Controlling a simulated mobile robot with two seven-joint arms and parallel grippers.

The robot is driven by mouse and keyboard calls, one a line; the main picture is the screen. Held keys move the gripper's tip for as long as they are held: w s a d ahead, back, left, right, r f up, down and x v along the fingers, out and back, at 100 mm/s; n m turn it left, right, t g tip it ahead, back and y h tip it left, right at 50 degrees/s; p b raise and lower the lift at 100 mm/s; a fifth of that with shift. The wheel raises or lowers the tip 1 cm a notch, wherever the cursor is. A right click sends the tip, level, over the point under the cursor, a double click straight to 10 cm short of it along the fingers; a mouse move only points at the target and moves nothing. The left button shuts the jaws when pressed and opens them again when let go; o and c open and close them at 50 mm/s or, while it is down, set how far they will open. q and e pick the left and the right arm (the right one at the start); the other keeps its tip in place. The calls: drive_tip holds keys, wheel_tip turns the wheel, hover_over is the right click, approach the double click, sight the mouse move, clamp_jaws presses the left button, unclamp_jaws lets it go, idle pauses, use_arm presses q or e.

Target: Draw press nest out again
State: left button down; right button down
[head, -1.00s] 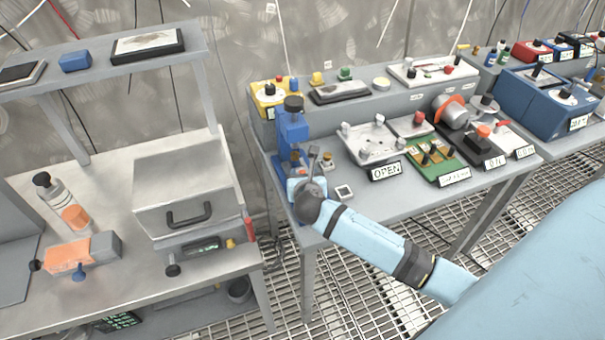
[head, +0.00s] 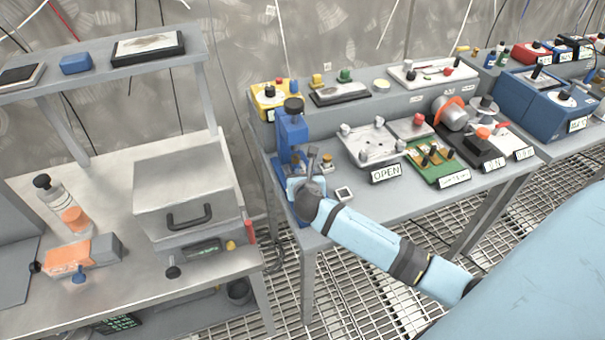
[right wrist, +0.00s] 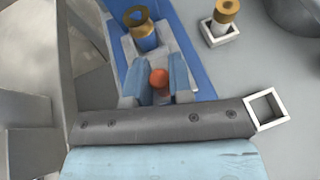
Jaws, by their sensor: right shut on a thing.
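The blue press (head: 292,132) with a black top knob stands at the left end of the right-hand bench. My right gripper (head: 297,184) is low at the front of this press. In the right wrist view my right gripper (right wrist: 158,80) has its light-blue fingers on either side of a red-orange knob (right wrist: 158,77), shut on it. The knob is at the near end of the grey press nest (right wrist: 128,52), over the blue base (right wrist: 186,42). A brass cylinder (right wrist: 143,30) stands upright just beyond the knob. My left gripper is out of view.
Right of the press are a brass piece in a small white holder (right wrist: 219,32) and an empty white square frame (right wrist: 267,108). A grey fixture with an OPEN sign (head: 386,173) stands further right. A grey box with a black handle (head: 188,217) stands on the left bench.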

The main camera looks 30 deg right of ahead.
drive_tip(key=s+p, duration=0.2)
drive_tip(key=s, duration=0.1)
drive_tip(key=s+a+p, duration=0.1)
drive_tip(key=s+p, duration=0.1)
drive_tip(key=s, duration=0.1)
drive_tip(key=s+a+p, duration=0.1)
drive_tip(key=s+p, duration=0.2)
drive_tip(key=shift+s+a+r, duration=0.1)
drive_tip(key=shift+s+r, duration=0.05)
drive_tip(key=shift+s, duration=0.2)
drive_tip(key=c, duration=1)
unclamp_jaws()
drive_tip(key=v, duration=1.3)
drive_tip(key=shift+s+a, duration=0.15)
drive_tip(key=shift+s, duration=0.2)
